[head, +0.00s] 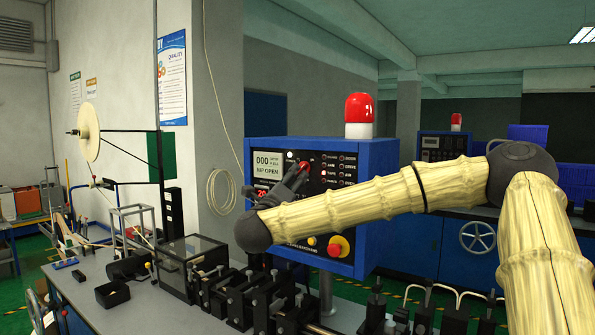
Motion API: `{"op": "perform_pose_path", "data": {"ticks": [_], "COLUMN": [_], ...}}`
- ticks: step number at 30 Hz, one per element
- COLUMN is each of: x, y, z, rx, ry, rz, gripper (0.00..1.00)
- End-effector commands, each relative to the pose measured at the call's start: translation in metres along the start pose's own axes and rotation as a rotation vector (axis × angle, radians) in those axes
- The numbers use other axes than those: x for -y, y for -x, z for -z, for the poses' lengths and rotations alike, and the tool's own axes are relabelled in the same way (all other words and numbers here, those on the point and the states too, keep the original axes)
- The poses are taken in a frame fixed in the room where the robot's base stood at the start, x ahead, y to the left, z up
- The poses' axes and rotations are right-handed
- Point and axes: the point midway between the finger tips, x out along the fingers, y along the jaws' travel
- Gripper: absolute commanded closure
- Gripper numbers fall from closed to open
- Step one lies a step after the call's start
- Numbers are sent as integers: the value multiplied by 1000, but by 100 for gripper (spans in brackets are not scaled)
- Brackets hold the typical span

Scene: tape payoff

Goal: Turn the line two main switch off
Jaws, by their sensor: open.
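A blue control box (376,160) stands in the middle of the head view, with a lit display (267,160) reading 000 and a line like "NIP OPEN". My gripper (300,174) is in front of its panel, fingers pointing up and right, open. A small red part (304,165) shows at the fingertips; I cannot tell whether it is a switch or lamp, or whether they touch it. A red knob on a yellow base (338,247) is at the panel's lower right. My wrist and arm hide part of the lower panel. No label marks a line two switch legibly.
A red beacon (360,108) tops the box. Black fixtures (262,300) and a clear-sided case (192,262) crowd the bench below. A second blue box (440,147) with a red beacon stands behind my arm. A reel (89,131) is at left.

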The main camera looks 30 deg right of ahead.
Motion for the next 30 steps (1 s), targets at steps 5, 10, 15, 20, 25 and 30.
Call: {"op": "perform_pose_path", "data": {"ticks": [5,10,15,20,25,30], "x": [3,3,2,1,0,0], "y": [-32,-57,-73,-78,-79,-79], "z": [0,0,1,1,1,1], "rx": [-5,-4,-3,-2,-1,-1], "ry": [0,0,0,0,0,0], "rz": [2,2,1,0,0,0], "gripper": [36,36,36,36,36,48]}}
